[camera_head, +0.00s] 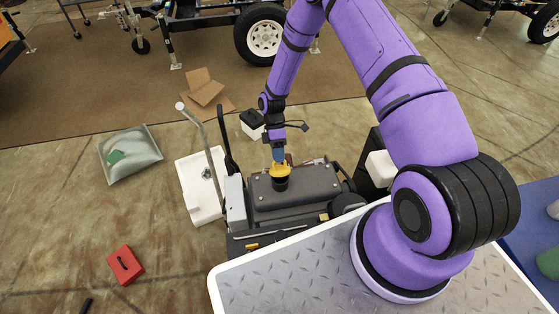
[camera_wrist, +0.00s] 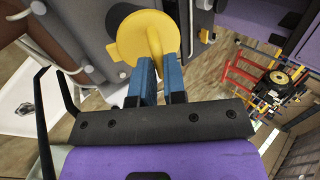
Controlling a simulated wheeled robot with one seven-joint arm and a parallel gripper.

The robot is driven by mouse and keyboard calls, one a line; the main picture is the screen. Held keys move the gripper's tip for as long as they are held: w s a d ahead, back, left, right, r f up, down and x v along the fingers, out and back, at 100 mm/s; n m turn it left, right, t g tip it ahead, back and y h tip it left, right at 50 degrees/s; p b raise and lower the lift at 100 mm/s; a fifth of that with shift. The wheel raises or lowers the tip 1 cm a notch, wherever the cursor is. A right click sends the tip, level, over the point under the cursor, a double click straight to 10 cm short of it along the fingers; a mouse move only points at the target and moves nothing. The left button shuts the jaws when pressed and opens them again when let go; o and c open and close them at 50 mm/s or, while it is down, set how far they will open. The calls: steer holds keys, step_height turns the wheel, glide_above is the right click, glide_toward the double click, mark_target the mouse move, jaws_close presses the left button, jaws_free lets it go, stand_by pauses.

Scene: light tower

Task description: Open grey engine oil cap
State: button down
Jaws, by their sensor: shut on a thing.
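A round yellow cap (camera_head: 281,171) with a raised grip tab sits on a black neck on top of the dark grey engine unit (camera_head: 310,190). The cap is yellow in both views, and I see no grey cap. My gripper (camera_head: 278,155) points down at the cap from above. In the wrist view, its two blue fingers (camera_wrist: 158,66) are shut on the raised tab of the yellow cap (camera_wrist: 130,36). The fingers hide part of the tab. I cannot tell whether the cap is seated or loose on the neck.
A metal post (camera_head: 200,128) and a black lever rise left of the engine, near a white tray (camera_head: 187,182). A red box (camera_head: 125,265), a grey-green cushion (camera_head: 130,155) and cardboard (camera_head: 203,88) lie on the floor. A trailer stands behind.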

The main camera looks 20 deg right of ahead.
steer(key=w+d+f+g+y, duration=0.1)
steer(key=w+g+y, duration=0.1)
steer(key=w+g, duration=0.4)
steer(key=shift+w+d+f+g, duration=0.15)
steer(key=shift+w+f+g, duration=0.2)
steer(key=shift+g, duration=1.55)
steer(key=c, duration=1.2)
jaws_free()
steer(key=s+r, duration=0.1)
steer(key=s, duration=0.4)
steer(key=s+r, duration=0.2)
steer(key=s, duration=0.3)
steer(key=s+r, duration=0.2)
steer(key=s, duration=0.4)
steer(key=shift+a, duration=0.2)
